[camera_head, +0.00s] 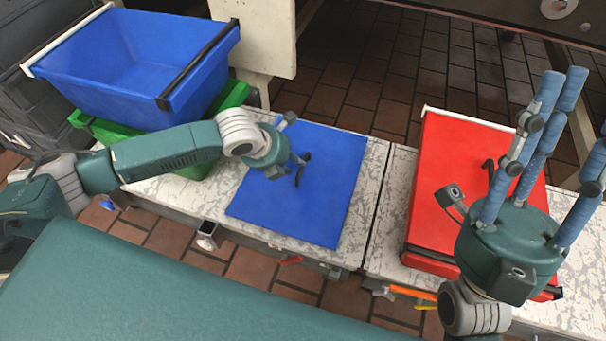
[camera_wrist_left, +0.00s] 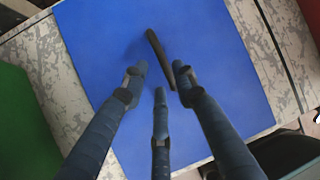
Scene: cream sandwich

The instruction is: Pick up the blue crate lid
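The blue crate lid (camera_head: 325,205) is a flat blue sheet lying on the speckled white table, with a black bar handle (camera_head: 302,170) on its top. The lid fills most of the left wrist view (camera_wrist_left: 220,50), where the dark handle (camera_wrist_left: 160,58) lies slanted. My left gripper (camera_head: 297,162) is above the lid, pointing down at the handle. Its three fingers (camera_wrist_left: 160,76) are apart, with the handle showing beyond and between the tips; I cannot tell whether they touch it. My right gripper (camera_head: 560,95) is raised at the right, fingers spread and empty.
A blue crate (camera_head: 140,55) sits on a green one (camera_head: 238,95) at the left, close to my left forearm. A red crate (camera_head: 440,165) with a black handle stands right of the lid, partly hidden by my right gripper. Bare table separates it from the lid.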

